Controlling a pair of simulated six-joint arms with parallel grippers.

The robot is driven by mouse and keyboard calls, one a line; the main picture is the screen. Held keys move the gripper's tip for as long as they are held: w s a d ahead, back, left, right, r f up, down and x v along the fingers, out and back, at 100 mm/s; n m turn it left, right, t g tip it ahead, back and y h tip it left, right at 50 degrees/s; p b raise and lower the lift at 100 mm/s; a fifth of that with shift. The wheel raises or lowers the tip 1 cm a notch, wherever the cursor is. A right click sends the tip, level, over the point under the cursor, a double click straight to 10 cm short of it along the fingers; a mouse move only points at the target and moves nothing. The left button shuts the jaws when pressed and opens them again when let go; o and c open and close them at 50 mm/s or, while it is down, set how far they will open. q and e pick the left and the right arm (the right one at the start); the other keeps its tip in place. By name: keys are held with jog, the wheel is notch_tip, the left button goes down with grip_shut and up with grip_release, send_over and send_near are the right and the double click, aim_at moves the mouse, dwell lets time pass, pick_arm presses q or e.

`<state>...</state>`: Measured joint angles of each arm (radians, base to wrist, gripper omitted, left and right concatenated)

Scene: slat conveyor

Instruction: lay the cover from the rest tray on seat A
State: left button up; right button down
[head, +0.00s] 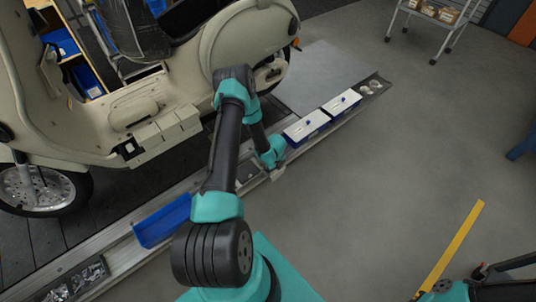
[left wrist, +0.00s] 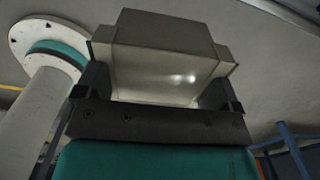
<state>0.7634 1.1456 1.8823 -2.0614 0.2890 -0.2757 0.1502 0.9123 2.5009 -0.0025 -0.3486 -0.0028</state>
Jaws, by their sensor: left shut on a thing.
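My left gripper (head: 277,170) is shut on a pale grey-beige block-like piece, which I take to be the cover (head: 279,174). In the left wrist view the cover (left wrist: 165,65) sits between the two dark jaws (left wrist: 163,95), with wider shoulders at its sides. The gripper is low over the near side of the slat conveyor, beside two blue boxes with white tops (head: 305,127) (head: 342,102). A grey recess (head: 247,172) shows just left of the gripper, partly hidden by my arm. I cannot tell which spot is seat A or the rest tray.
A blue tray (head: 162,220) lies on the conveyor (head: 121,263) to the left. A bin of shiny metal parts (head: 88,276) is at lower left. A cream scooter (head: 150,90) stands behind the conveyor. A yellow bar (head: 450,248) is at lower right.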

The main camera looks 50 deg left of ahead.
pick_arm(q)
jog(key=w+d+r+n, duration=0.4)
jog(key=d+r+n, duration=0.2)
jog(key=d, duration=0.3)
jog(key=w+d+r+n, duration=0.5)
jog(key=d+r+n, duration=0.1)
jog(key=d, duration=0.4)
jog(key=w+d+r+n, duration=0.5)
jog(key=d+r, duration=0.2)
jog(key=d, duration=0.3)
jog(key=shift+r+n, duration=0.25)
jog(key=shift+n, duration=0.15)
